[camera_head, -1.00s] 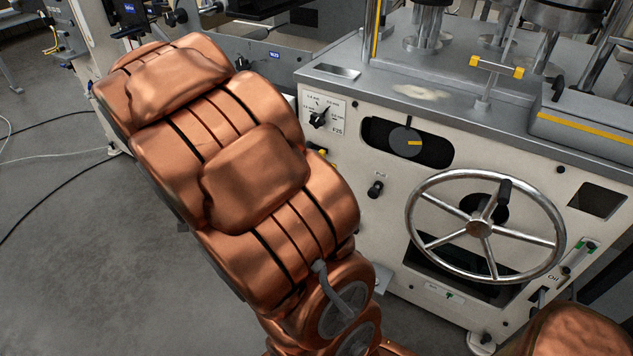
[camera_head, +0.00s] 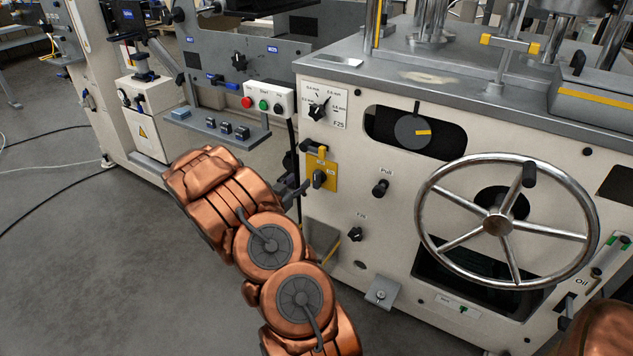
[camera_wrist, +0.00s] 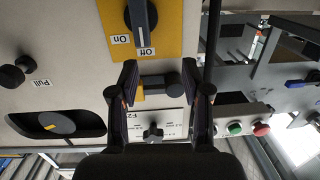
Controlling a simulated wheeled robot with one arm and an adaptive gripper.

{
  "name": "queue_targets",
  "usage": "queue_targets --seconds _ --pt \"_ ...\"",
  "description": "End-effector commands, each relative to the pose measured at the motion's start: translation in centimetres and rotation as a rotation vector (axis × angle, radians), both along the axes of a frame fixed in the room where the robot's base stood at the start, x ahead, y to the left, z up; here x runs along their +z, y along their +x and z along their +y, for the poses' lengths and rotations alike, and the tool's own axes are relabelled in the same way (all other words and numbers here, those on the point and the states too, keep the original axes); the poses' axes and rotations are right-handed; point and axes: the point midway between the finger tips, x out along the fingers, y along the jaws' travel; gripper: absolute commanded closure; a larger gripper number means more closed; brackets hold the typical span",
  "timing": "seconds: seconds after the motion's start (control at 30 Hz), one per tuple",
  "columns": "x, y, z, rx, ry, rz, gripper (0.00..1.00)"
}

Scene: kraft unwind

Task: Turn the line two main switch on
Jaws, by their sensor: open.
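The main switch is a black rotary knob (camera_head: 319,178) on a yellow plate (camera_head: 330,184) on the cream machine front. In the wrist view the knob (camera_wrist: 141,14) shows at the top edge, partly cut off, with its white line pointing to the "Off" label (camera_wrist: 147,52). The "On" label (camera_wrist: 121,40) is to the left of it. No line number is readable. My gripper (camera_wrist: 159,80) is open and empty in the wrist view, its two dark fingers apart and pointing toward the yellow plate. In the head view it is mostly hidden by my copper arm, left of the plate.
A black and yellow fitting (camera_head: 313,147) sits just above the plate. A "Pull" knob (camera_head: 380,188) and a large handwheel (camera_head: 498,224) are to the right.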

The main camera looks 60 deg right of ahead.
Motion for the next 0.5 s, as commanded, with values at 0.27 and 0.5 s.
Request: queue_targets --seconds 0.27,0.5 --pt "-0.9 -2.0 -1.2 -0.053 -0.075 0.015 0.52" --pt "-0.9 -1.9 -3.1 -0.053 -0.074 0.016 0.52"
